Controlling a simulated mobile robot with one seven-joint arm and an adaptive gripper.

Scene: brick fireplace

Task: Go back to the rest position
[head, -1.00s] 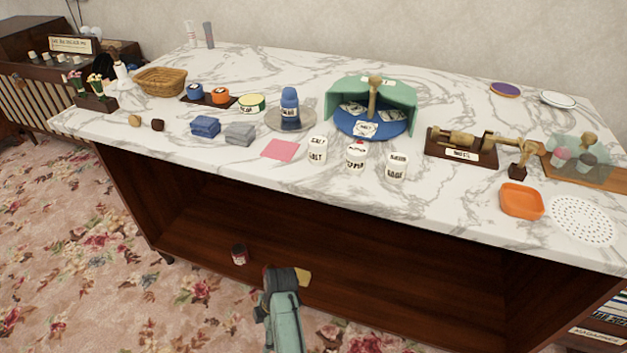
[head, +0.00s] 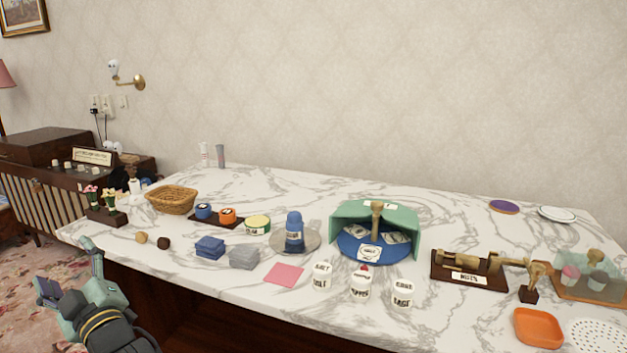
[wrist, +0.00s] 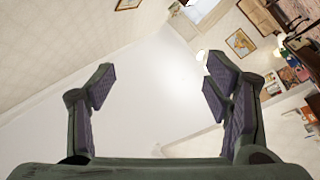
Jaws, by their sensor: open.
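My gripper (head: 68,280) is at the lower left of the head view, in front of the marble counter's (head: 300,180) left front part. Its fingers point up and are spread apart. In the wrist view my gripper (wrist: 155,90) is open, with nothing between its fingers; beyond them are the ceiling and walls. My gripper appears to touch nothing.
The counter holds a wicker basket (head: 171,199), a blue bottle (head: 294,232), a green-walled round stand (head: 345,215), several white jars, a pink square (head: 284,274) and an orange tray (head: 539,327). A dark cabinet (head: 40,185) stands at left. Carpet shows at lower left.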

